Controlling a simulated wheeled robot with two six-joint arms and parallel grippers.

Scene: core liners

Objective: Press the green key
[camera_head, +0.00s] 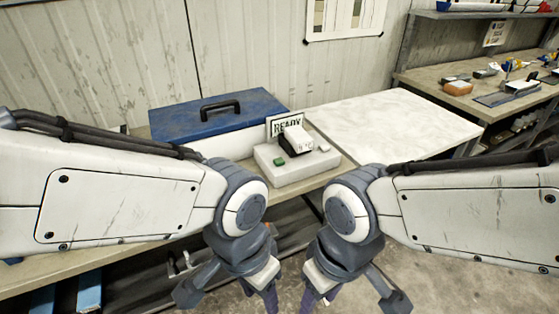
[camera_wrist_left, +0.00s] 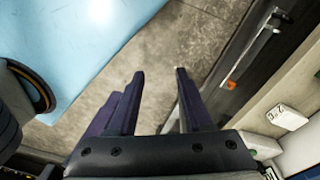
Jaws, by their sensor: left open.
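The green key (camera_head: 279,161) is a small green button on top of a pale box-shaped device (camera_head: 292,175) at the bench's front edge. The device also carries a white block, a grey button and a sign (camera_head: 286,125) reading "READY". My left gripper (camera_head: 270,300) points down in front of the bench, apart from the device. In the left wrist view my left gripper (camera_wrist_left: 159,75) is open and empty over the floor, and part of the device shows at the lower right. My right gripper (camera_head: 309,300) hangs down beside it; its jaw opening cannot be made out.
A blue case (camera_head: 215,118) with a black handle stands behind and left of the device. A pale, bare tabletop (camera_head: 380,118) lies to the right. A workbench (camera_head: 475,90) with several small items is at the far right. The wall is close behind.

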